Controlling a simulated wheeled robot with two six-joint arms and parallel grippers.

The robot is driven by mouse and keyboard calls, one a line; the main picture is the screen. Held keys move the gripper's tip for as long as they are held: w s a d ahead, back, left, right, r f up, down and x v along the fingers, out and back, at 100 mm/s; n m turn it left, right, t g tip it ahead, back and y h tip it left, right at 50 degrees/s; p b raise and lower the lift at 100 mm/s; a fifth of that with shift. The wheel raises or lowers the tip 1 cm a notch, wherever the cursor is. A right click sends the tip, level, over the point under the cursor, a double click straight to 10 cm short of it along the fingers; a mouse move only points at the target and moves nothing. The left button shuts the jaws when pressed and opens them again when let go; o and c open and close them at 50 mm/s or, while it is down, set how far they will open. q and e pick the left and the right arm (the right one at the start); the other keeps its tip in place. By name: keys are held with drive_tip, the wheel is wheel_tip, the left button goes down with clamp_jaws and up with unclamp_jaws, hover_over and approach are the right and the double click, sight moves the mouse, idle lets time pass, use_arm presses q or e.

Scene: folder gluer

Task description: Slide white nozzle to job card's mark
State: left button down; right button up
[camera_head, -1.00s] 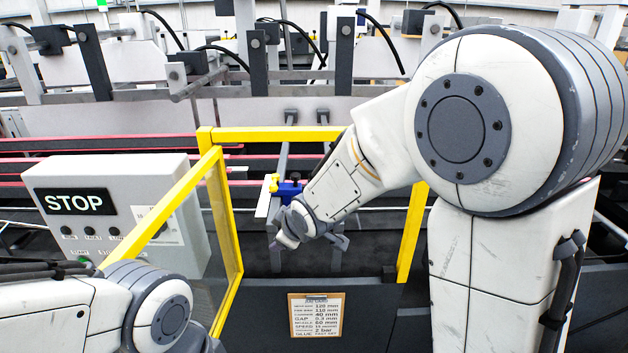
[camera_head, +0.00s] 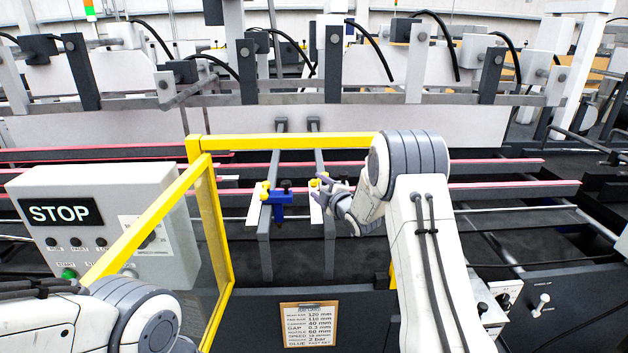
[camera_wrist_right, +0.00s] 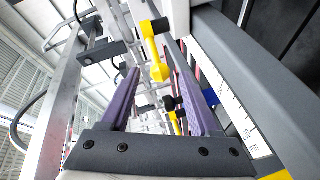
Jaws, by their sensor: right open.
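The job card (camera_head: 309,327) hangs on the dark front panel; a line that seems to read nozzle shows 60 mm. Two rails carry nozzle fittings with yellow knobs. The left rail has a blue nozzle block (camera_head: 280,197) beside a white scale strip (camera_head: 263,208). On the right rail, yellow knobs (camera_head: 314,183) and a white scale strip (camera_head: 316,211) show; the white nozzle itself cannot be made out behind my gripper. My right gripper (camera_head: 325,194) is at this fitting. In the right wrist view its purple-grey fingers (camera_wrist_right: 160,95) are apart, with yellow knobs (camera_wrist_right: 173,112) beyond or between them.
A yellow guard frame (camera_head: 290,141) stands around the rails, with its slanted side (camera_head: 150,225) at left. A grey STOP control box (camera_head: 105,225) stands left of it. Dark machine bars with red belts (camera_head: 510,187) run behind. My left arm is at lower left.

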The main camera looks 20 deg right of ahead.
sight(316, 185)
drive_tip(key=shift+w+a+f+p, duration=0.1)
drive_tip(key=shift+w+f+p, duration=0.1)
drive_tip(key=shift+w, duration=0.65)
drive_tip(key=shift+w+a+f+p, duration=0.1)
drive_tip(key=shift+w+p, duration=0.1)
drive_tip(key=shift+w, duration=0.6)
clamp_jaws()
